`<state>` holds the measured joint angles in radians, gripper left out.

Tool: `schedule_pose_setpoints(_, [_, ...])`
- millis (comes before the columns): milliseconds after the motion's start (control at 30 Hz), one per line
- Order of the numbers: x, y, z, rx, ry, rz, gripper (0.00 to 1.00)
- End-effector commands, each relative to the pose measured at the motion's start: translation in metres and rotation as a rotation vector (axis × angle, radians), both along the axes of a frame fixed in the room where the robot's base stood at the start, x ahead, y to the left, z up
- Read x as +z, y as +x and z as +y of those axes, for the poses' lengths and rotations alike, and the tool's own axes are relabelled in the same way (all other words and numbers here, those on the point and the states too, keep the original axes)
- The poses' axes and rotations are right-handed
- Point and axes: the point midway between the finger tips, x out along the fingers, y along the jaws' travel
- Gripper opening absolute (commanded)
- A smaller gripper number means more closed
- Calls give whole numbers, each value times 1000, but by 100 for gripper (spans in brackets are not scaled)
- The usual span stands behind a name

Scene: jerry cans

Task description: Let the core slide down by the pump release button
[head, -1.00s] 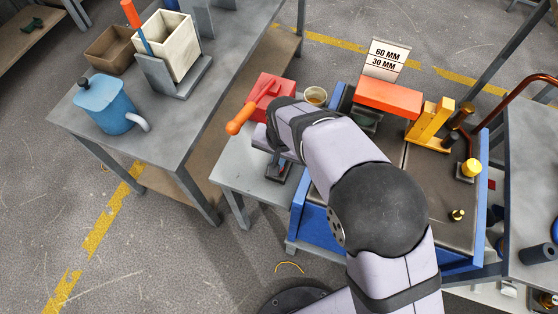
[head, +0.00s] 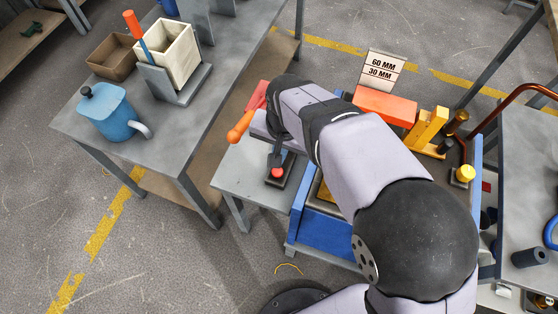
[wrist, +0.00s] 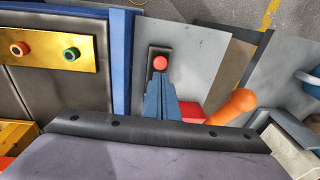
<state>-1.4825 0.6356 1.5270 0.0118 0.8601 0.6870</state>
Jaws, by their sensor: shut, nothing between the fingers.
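A red round button (head: 277,172) stands on a dark base plate on the grey side table (head: 240,178). It also shows in the wrist view (wrist: 160,62). My gripper (head: 276,153) is shut and empty, pointing down at the dark base, its fingertips close beside the button. In the wrist view my shut blue-grey fingers (wrist: 161,82) end just short of the button; I cannot tell whether they touch it. A gold panel (wrist: 50,38) carries a red-ringed and a green-ringed button on the blue-framed bench. Which button is the pump release is not marked. I cannot identify the core.
A red block with an orange handle (head: 240,127) is close beside my gripper. An orange block (head: 385,106) and yellow uprights (head: 428,129) stand on the bench at the back. My arm hides much of the bench. A blue jug (head: 112,112) stands on the left table.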

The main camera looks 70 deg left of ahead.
Motion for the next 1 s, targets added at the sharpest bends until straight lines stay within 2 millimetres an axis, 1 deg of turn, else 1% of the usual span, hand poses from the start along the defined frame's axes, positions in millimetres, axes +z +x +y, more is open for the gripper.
schedule_pose_setpoints(33, [8, 0, 0, 0, 4, 0, 0])
schedule_pose_setpoints(100, [18, 0, -1, 0, 4, -1, 0])
schedule_pose_setpoints(200, [28, 0, -2, 0, 4, -1, 0])
schedule_pose_setpoints(300, [34, 0, -3, 0, 2, -1, 0])
schedule_pose_setpoints(467, [38, 0, -4, 0, 1, -1, 0])
schedule_pose_setpoints(867, [38, 1, -4, -1, 1, 0, 0])
schedule_pose_setpoints(933, [39, 4, -5, -5, 1, -1, 0])
schedule_pose_setpoints(1000, [42, 14, -9, -16, 1, -2, 0])
